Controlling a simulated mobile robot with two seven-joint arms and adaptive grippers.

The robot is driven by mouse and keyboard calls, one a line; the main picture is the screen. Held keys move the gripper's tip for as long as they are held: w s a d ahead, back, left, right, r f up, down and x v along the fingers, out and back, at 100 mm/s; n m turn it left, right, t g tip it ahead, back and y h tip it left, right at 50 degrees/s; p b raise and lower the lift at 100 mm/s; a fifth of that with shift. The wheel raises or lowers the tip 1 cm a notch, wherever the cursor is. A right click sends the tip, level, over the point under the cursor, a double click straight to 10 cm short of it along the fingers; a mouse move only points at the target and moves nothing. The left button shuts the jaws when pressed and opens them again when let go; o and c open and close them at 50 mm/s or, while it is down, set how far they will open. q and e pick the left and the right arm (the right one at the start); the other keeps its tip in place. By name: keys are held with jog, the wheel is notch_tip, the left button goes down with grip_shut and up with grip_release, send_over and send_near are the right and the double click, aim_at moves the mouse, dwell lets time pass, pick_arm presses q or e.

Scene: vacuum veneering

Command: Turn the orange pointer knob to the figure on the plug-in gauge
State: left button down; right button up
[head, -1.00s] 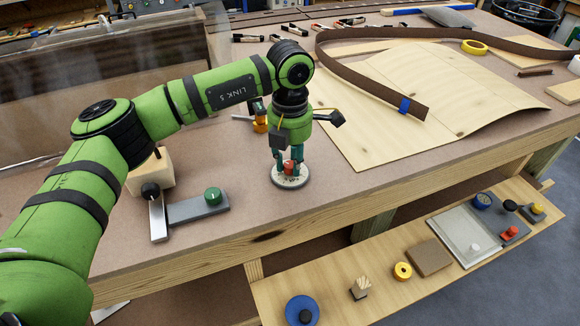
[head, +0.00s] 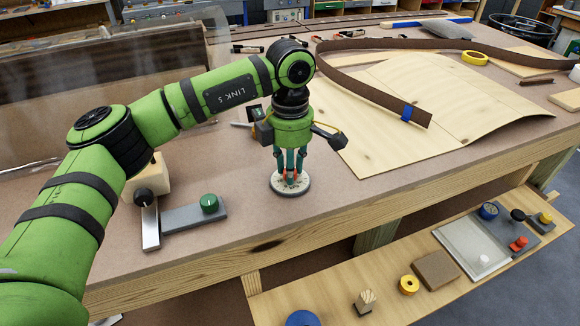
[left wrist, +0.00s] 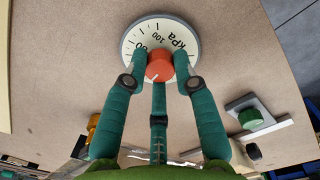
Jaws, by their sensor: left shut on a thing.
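A round white dial (head: 290,190) with an orange-red knob lies on the bench top. The left wrist view shows the dial (left wrist: 160,20) with "100" and "kPa" printed on it; other figures are partly covered. My left gripper (head: 291,179) points straight down over the dial. Its three green fingers are shut around the orange-red knob (left wrist: 159,67), which has a small pale mark near its lower edge. A small dark-faced device (head: 255,113) stands behind the gripper; I cannot tell whether it is the gauge, and no figure is legible. My right gripper is not in view.
A grey plate with a green knob (head: 209,204) and a metal bar (head: 150,226) lie left of the dial. A veneer sheet (head: 440,110) and brown strip (head: 350,75) lie to the right. A lower shelf (head: 330,292) holds several small parts. Bench front is clear.

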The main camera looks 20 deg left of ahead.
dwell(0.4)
pick_arm(q)
jog(key=c, duration=1)
grip_release()
jog(key=shift+r, duration=0.1)
notch_tip(320, 180, up, 12)
jog(key=shift+f, duration=0.1)
